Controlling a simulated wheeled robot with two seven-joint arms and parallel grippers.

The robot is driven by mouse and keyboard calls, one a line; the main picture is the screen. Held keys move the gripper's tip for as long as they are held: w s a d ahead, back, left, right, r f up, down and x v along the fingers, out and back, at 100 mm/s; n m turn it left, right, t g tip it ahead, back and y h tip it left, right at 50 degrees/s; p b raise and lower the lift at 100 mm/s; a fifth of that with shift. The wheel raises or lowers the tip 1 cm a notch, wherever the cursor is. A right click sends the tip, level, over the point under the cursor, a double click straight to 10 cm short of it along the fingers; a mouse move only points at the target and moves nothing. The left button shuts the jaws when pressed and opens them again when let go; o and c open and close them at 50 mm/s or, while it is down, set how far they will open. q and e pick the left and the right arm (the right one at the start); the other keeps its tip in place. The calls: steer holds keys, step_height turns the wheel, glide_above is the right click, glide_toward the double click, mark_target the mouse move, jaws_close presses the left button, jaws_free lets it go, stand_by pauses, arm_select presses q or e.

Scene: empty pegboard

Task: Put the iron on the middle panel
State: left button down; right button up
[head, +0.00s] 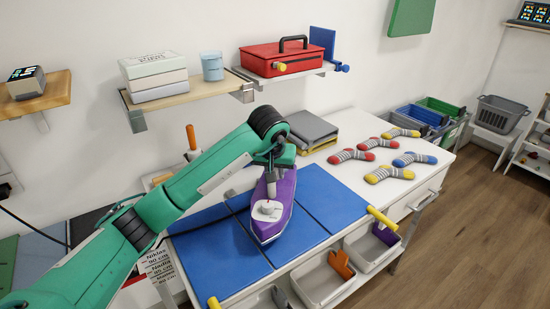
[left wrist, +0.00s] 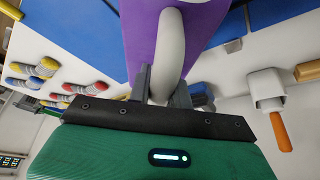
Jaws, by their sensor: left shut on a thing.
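The purple iron (head: 281,211) with a white part is over the middle one of three blue panels (head: 303,232). I cannot tell whether it touches the panel or hangs just above it. My left gripper (head: 270,185) is at the iron's far end, partly hidden by my arm. In the left wrist view, my left gripper (left wrist: 162,84) is shut on the pale handle (left wrist: 171,45) of the purple iron (left wrist: 143,30). My right gripper is not in view.
Striped socks (head: 388,173) lie on the white table to the right. A grey folded stack (head: 310,128) sits behind the panels. A wall shelf above holds a red toolbox (head: 284,60). An orange-handled tool (head: 191,137) stands at back left.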

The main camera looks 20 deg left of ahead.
arm_select(q)
steer(key=shift+f+p, duration=0.4)
steer(key=shift+f, duration=1.6)
steer(key=c, duration=1.3)
jaws_free()
steer(key=shift+f, duration=0.1)
steer(key=shift+s, duration=0.1)
